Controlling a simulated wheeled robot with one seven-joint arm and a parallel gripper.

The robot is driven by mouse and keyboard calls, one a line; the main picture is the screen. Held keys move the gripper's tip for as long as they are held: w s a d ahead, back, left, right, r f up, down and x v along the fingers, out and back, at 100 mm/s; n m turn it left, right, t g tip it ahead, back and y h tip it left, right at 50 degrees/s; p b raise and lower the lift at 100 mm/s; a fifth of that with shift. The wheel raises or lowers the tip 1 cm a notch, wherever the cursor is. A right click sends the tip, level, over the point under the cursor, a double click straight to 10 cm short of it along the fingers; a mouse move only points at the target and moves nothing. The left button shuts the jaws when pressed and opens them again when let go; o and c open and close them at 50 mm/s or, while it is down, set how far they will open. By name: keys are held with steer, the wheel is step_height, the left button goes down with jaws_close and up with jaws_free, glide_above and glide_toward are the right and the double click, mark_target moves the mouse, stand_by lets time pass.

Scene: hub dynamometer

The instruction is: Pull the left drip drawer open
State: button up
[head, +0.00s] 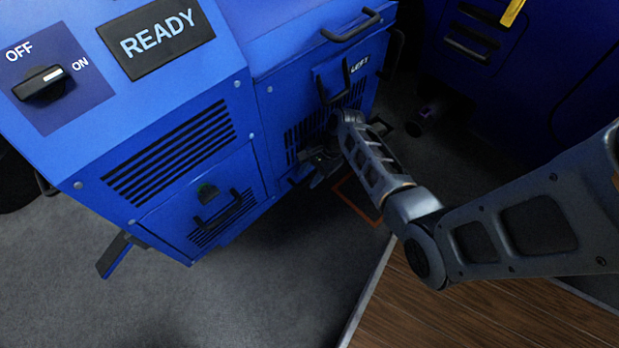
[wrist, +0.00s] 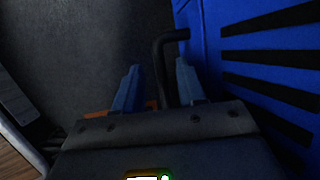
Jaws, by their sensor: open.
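The blue machine has a front panel marked LEFT (head: 359,66), with a black U-shaped handle (head: 346,82) on it. My gripper (head: 318,170) is low in front of that face, below this handle in the head view, and partly hidden by my forearm. In the wrist view my gripper (wrist: 158,88) is open, with a bent black handle (wrist: 160,65) reaching into the gap between the two fingers. The fingers stand apart on either side of it and hold nothing. I cannot tell whether this is the handle by the LEFT label.
The machine also carries an OFF/ON knob (head: 40,82), a READY display (head: 155,36), and a lower panel handle (head: 218,210). A blue cabinet (head: 540,70) stands at the back right. Grey floor (head: 270,285) is open in front; vent slots (wrist: 270,55) lie close right of the fingers.

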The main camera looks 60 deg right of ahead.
steer(key=shift+w+a+f, duration=0.1)
steer(key=shift+f, duration=0.25)
steer(key=shift+c, duration=0.4)
jaws_close()
